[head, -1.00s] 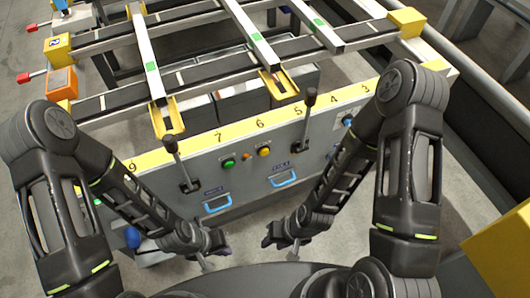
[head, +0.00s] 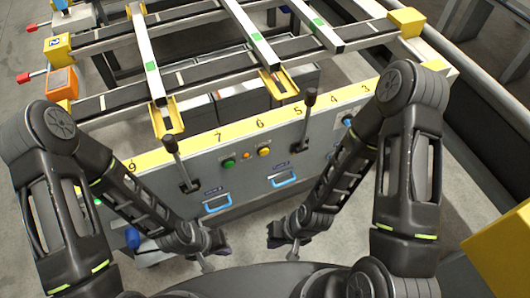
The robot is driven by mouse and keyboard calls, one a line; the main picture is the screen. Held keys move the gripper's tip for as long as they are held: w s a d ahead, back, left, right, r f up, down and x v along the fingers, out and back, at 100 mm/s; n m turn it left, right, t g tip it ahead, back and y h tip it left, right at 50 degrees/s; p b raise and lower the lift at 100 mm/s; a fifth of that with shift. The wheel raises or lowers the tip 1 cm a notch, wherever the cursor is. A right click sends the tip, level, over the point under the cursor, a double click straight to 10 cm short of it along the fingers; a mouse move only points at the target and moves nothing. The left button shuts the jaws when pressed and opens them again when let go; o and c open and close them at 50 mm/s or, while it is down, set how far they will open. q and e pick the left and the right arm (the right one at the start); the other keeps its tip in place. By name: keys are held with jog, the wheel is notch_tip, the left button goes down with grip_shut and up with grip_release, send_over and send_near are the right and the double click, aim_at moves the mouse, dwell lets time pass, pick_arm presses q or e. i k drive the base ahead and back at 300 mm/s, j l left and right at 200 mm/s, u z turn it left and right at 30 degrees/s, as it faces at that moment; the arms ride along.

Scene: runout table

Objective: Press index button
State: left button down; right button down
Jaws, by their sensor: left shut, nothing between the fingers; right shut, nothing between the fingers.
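The front panel (head: 320,141) of the runout table carries a green button (head: 228,163), a yellow button (head: 264,152) and a small orange light or button (head: 246,155) between them. A blue button or knob (head: 347,121) sits further right. The labels are too small to read, so I cannot tell which is the index button. My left gripper (head: 226,244) is shut and empty, low in front of the panel. My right gripper (head: 270,236) is shut and empty, also low, to its right. Both are apart from the panel.
Two black-knobbed levers, left (head: 172,146) and right (head: 309,98), stick out from the panel. Metal bars (head: 247,35) lie across the rails. Open floor lies before the panel.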

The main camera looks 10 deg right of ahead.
aim_at(264, 151)
jog(key=k+j, duration=0.15)
jog(key=j, duration=0.25)
jog(key=k+j, duration=0.1)
jog(key=j, duration=0.3)
jog(key=k+j, duration=0.15)
jog(key=j, duration=0.3)
jog(key=k+j, duration=0.1)
jog(key=j, duration=0.3)
jog(key=k+j, duration=0.15)
jog(key=j, duration=0.25)
jog(key=z, duration=0.05)
